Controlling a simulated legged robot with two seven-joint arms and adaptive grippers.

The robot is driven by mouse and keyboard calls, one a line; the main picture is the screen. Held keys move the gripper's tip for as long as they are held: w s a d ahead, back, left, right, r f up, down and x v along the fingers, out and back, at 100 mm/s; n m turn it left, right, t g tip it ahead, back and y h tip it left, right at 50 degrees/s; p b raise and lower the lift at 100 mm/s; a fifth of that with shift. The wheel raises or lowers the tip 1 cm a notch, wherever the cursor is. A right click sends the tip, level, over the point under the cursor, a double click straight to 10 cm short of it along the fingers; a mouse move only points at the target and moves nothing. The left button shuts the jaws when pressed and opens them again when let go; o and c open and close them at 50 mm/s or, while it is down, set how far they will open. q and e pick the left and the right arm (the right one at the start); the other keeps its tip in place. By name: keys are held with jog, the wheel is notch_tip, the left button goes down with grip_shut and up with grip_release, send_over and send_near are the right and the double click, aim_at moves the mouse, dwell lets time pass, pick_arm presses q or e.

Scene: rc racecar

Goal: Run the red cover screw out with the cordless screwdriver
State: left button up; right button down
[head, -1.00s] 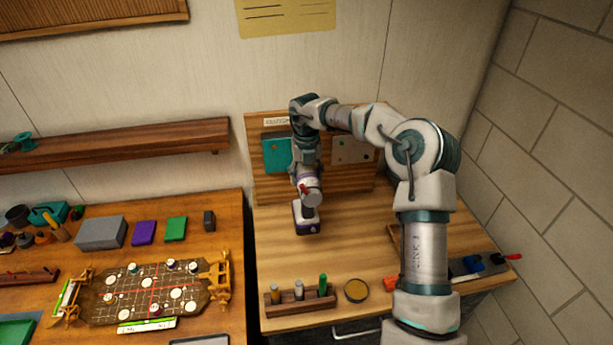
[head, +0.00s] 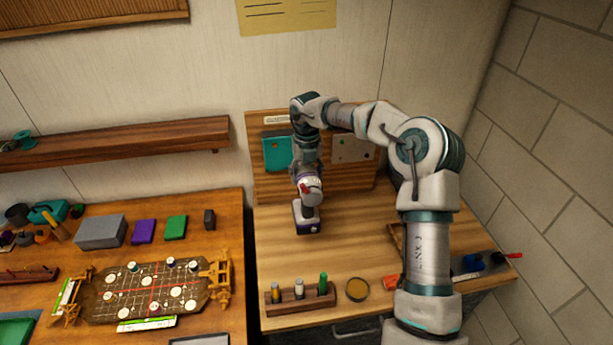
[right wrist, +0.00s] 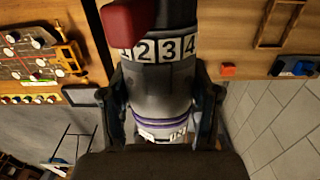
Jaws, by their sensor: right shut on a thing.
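The cordless screwdriver (head: 308,220), grey and white with a purple base, is upright at the front of the wooden board in the head view. My right gripper (head: 306,172) is shut on it from above. In the right wrist view the screwdriver's grey body (right wrist: 160,85), with a numbered collar and a red part, sits between the fingers of the right gripper (right wrist: 160,105). A teal cover (head: 276,155) and a grey cover (head: 352,149) are on the upright board. The grey cover bears small coloured dots; I cannot surely tell the red screw. My left gripper is out of view.
A wooden rack (head: 300,297) with several bits and a round tin (head: 357,289) stand at the bench's front. A car chassis (head: 150,290) lies on the left bench. The bench (head: 350,240) right of the screwdriver is mostly clear.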

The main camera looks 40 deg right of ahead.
aim_at(310, 178)
jog(key=shift+s+a+b, duration=0.25)
jog(key=shift+s+b, duration=0.25)
jog(key=shift+s, duration=0.05)
jog(key=shift+s+a+b, duration=0.4)
jog(key=shift+s, duration=0.25)
jog(key=shift+s+a+b, duration=0.35)
jog(key=shift+s+a, duration=0.05)
jog(key=shift+s, duration=0.3)
